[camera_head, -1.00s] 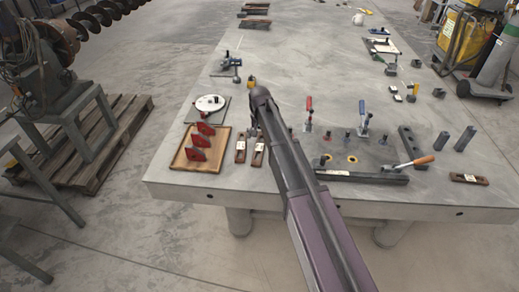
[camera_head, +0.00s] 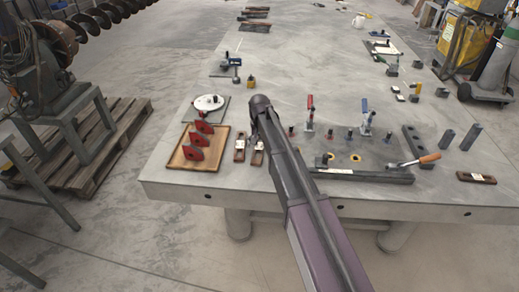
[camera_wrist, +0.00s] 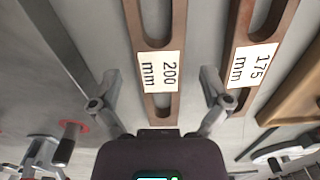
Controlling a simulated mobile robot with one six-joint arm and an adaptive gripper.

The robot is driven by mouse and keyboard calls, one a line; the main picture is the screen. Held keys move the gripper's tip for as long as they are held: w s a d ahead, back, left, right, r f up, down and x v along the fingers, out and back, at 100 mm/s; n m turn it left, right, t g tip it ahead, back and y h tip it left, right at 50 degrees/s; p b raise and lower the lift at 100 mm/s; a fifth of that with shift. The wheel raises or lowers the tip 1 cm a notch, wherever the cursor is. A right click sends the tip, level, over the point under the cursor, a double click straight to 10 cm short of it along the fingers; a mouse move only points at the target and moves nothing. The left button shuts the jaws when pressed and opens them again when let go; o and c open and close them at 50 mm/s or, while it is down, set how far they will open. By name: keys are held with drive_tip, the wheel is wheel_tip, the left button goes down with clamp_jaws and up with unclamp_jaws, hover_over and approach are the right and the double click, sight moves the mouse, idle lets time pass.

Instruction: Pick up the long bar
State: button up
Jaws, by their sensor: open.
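A brown slotted bar labelled 200 mm (camera_wrist: 158,70) runs up the middle of the wrist view. A similar bar labelled 175 mm (camera_wrist: 250,65) lies beside it on the right. In the head view they are the bar nearest my arm (camera_head: 257,152) and the bar next to the tray (camera_head: 239,149). My gripper (camera_wrist: 158,97) is open and empty, with one finger on each side of the 200 mm bar; I cannot tell its exact height above it. In the head view my arm hides most of the gripper.
A wooden tray (camera_head: 176,161) with red pieces stands left of the bars. A dark fixture plate (camera_head: 378,152) with clamps and a hammer-like tool (camera_head: 420,160) is to the right. Another labelled brown bar (camera_head: 476,178) lies near the front right edge.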

sight(259, 145)
idle(0.4)
clamp_jaws()
drive_tip(key=shift+r, duration=0.2)
wheel_tip(259, 145, up, 10)
drive_tip(key=p, duration=1)
drive_tip(key=shift+f, duration=0.2)
idle(0.7)
